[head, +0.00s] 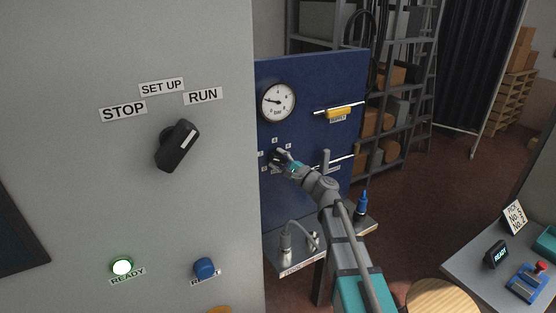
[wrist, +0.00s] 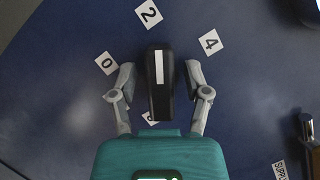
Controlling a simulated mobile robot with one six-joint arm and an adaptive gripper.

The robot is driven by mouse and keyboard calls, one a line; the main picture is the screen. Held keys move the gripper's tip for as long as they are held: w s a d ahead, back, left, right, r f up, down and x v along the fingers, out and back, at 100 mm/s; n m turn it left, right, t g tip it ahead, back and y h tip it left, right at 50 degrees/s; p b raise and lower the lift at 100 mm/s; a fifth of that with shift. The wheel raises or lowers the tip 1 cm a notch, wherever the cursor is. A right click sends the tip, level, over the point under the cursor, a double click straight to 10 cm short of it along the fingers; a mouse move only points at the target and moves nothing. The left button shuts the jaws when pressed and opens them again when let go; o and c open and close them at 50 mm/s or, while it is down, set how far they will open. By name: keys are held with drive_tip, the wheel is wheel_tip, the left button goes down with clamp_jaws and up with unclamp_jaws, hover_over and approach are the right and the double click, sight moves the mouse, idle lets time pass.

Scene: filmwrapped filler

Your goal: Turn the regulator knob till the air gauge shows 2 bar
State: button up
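The regulator knob (wrist: 160,85) is black with a white stripe. In the wrist view its stripe points up, between the 2 label (wrist: 148,13) and the 4 label (wrist: 210,41), nearer the 2. My gripper (wrist: 160,72) is open, with one finger on each side of the knob and a visible gap at both sides. In the head view my gripper (head: 284,161) is at the blue panel and partly hides the knob. The air gauge (head: 278,102) is above it, round and white; its dark needle points left and slightly up, its figures too small to read.
A yellow handle (head: 341,112) and a grey upright handle (head: 326,160) sit on the panel (head: 310,85), right of the knob. A grey cabinet (head: 60,180) fills the left, with a black selector (head: 176,145) turned toward RUN and a lit green READY lamp (head: 122,266).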

drive_tip(key=shift+m, duration=0.3)
drive_tip(key=shift+f+m+t+b, duration=0.1)
drive_tip(key=shift+m+t+b, duration=0.4)
drive_tip(key=shift+m, duration=0.1)
drive_tip(key=shift+s+d+m, duration=0.25)
drive_tip(key=shift+d+m, duration=0.05)
drive_tip(key=b+v, duration=0.3)
drive_tip(key=v, duration=1)
drive_tip(key=s+d+f+n+g+h, duration=0.1)
drive_tip(key=s+f+n+g+h, duration=0.3)
drive_tip(key=f, duration=0.4)
drive_tip(key=s+d+f+n+g+h+p, duration=0.1)
drive_tip(key=s+f+n+g+h, duration=0.3)
drive_tip(key=s+f+n+g, duration=0.2)
drive_tip(key=shift+s+f+n+h, duration=0.4)
drive_tip(key=shift+f+n, duration=0.8)
drive_tip(key=shift+f, duration=0.3)
drive_tip(key=shift+d, duration=0.1)
